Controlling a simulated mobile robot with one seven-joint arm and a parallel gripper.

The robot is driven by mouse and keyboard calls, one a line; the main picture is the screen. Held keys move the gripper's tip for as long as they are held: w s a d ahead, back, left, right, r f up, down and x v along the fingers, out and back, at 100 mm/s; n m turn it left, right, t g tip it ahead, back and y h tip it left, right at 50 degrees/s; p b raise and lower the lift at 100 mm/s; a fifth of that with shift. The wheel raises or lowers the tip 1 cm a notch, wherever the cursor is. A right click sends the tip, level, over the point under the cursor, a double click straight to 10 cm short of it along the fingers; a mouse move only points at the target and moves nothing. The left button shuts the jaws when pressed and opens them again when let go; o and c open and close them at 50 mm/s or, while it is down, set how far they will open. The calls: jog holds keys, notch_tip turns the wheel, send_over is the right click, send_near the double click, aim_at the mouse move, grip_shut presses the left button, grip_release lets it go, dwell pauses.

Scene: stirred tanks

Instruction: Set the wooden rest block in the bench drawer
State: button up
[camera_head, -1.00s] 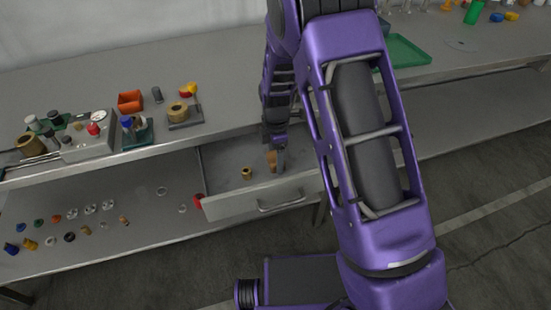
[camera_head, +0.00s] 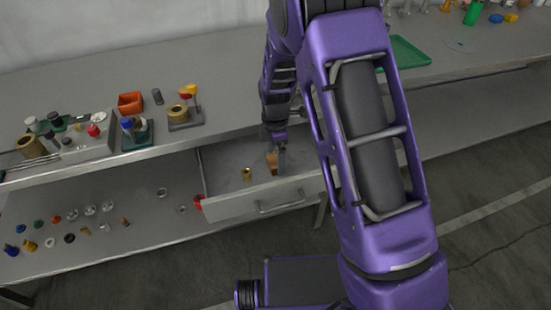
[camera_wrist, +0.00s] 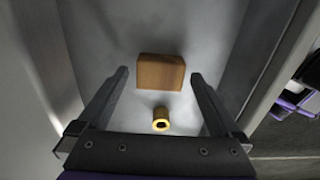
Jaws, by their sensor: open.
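The wooden rest block (camera_wrist: 161,72) lies on the floor of the open bench drawer (camera_head: 222,185), seen from above in the wrist view. In the head view the block (camera_head: 271,162) shows partly behind my gripper (camera_head: 279,160). My gripper also shows in the wrist view (camera_wrist: 160,82), with its two fingers spread on either side of the block and gaps between. It is open and holds nothing. A small brass ring or bushing (camera_wrist: 161,118) lies in the drawer close to the block; it also shows in the head view (camera_head: 247,174).
The bench top (camera_head: 225,75) stands above and behind the drawer. An orange bin (camera_head: 130,103) and several small parts stand on its left. A lower shelf (camera_head: 140,195) with several loose parts lies left of the drawer. A green tray (camera_head: 408,53) is at the back right.

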aim_at(275, 160)
notch_tip(275, 160, up, 10)
jog(key=p, duration=0.1)
jog(key=shift+r, duration=0.25)
dwell(0.4)
